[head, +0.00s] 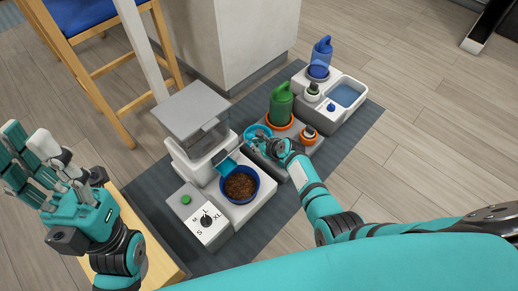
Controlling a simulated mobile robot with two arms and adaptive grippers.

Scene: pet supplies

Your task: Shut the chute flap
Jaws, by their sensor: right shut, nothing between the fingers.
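The pet feeder (190,165) stands on the dark mat, with a grey lid over its clear hopper. A light blue chute piece (227,166) slopes from its front down toward a dark blue bowl of brown kibble (240,186). I cannot tell clearly whether this piece is the flap itself or how far it stands open. My left gripper (40,170) is open with fingers spread at the far left, away from the feeder.
A dial panel (208,222) with a green button stands in front of the feeder. To the right are a green bottle (281,106) in an orange ring, a blue bottle (322,52) and a water basin (347,95). A wooden chair (100,70) and a pale block stand behind.

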